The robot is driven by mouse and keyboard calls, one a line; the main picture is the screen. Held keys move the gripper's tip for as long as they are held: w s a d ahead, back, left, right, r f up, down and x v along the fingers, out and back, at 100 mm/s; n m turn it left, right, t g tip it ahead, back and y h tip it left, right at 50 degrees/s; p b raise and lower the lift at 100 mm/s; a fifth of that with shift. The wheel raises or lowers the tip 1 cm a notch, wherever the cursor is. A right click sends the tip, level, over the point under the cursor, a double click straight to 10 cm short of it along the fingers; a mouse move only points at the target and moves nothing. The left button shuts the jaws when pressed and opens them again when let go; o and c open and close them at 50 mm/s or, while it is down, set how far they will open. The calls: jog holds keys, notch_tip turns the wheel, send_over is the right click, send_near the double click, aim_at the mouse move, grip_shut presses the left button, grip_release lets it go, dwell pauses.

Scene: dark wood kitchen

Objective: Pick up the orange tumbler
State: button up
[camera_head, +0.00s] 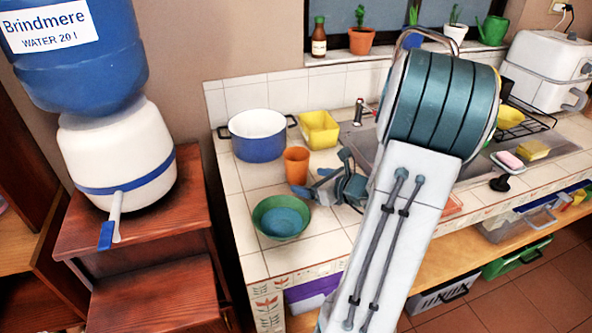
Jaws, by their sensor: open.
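The orange tumbler (296,163) stands upright on the white tiled counter, in front of the blue and white pot and the yellow container. My gripper (312,190) is low over the counter, just right of the tumbler's base. It is open, with its grey-blue fingers pointing left toward the tumbler. I cannot tell whether a finger touches the tumbler. My large arm link hides part of the sink and counter to the right.
A blue and white pot (258,142) and a yellow square container (319,130) stand behind the tumbler. The sink (365,145) is to the right. A water dispenser (115,155) stands left.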

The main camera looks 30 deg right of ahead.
aim_at(304, 176)
jog(key=shift+d+x, duration=0.15)
jog(key=shift+x, duration=1.65)
jog(key=shift+d+x, duration=0.15)
jog(key=shift+x, duration=1.65)
jog(key=shift+r, duration=0.2)
jog(key=c, duration=1.1)
